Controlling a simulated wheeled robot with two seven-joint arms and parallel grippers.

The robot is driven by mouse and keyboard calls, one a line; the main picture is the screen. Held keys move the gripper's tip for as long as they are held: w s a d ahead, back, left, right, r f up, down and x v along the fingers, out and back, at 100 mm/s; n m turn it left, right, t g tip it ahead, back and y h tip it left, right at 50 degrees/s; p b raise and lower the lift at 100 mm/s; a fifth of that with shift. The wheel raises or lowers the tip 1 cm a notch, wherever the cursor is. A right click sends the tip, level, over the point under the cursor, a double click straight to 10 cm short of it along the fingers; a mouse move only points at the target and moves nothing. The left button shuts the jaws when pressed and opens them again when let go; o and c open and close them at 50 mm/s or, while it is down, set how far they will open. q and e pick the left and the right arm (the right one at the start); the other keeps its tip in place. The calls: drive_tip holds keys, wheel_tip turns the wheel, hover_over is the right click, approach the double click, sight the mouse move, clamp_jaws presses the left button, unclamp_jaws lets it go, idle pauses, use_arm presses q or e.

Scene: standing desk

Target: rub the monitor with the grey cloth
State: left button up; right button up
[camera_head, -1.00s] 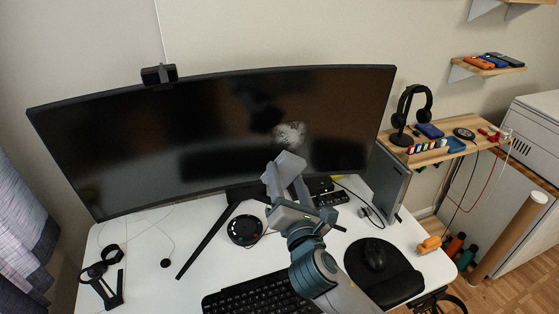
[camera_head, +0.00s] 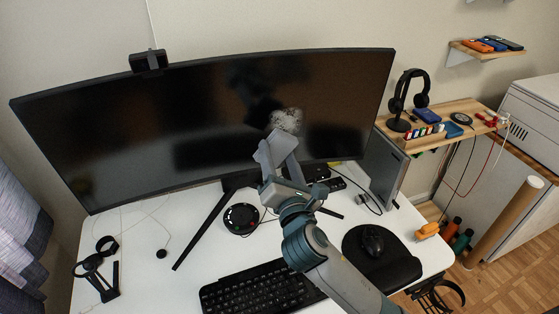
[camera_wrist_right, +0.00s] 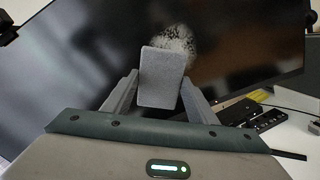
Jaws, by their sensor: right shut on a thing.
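The wide curved monitor (camera_head: 120,130) stands at the back of the white desk, its dark screen facing me. A pale speckled smudge (camera_head: 286,121) is on the screen right of centre; it also shows in the right wrist view (camera_wrist_right: 178,42). My right gripper (camera_head: 277,152) is shut on the grey cloth (camera_head: 268,151), a flat grey piece seen between the fingers in the right wrist view (camera_wrist_right: 161,78). The cloth is in front of the screen, just below and left of the smudge; I cannot tell whether it touches. My left gripper is not in view.
A keyboard (camera_head: 255,287) and a mouse (camera_head: 372,243) on a dark mat lie at the desk's front. A round black device (camera_head: 241,219) sits by the monitor stand. A webcam (camera_head: 149,61) tops the monitor. A headphone stand (camera_head: 408,100) is on the right shelf.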

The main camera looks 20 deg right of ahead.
drive_tip(key=w, duration=0.3)
drive_tip(key=w+b, duration=0.1)
drive_tip(key=shift+w+d+r, duration=0.2)
drive_tip(key=shift+w+d, duration=0.05)
drive_tip(key=shift+w, duration=0.05)
drive_tip(key=shift+w+d+r, duration=0.1)
drive_tip(key=shift+w, duration=0.75)
idle(0.9)
drive_tip(key=shift+d, duration=0.1)
drive_tip(key=shift+s+d+p, duration=0.2)
drive_tip(key=shift+d+p, duration=0.35)
drive_tip(key=shift+d, duration=0.45)
drive_tip(key=shift+s+d+p, duration=0.15)
drive_tip(key=shift+d+p, duration=0.35)
drive_tip(key=shift+d, duration=0.45)
drive_tip(key=shift+s+d+p, duration=0.15)
drive_tip(key=shift+d+p, duration=0.5)
drive_tip(key=shift+d, duration=1.4)
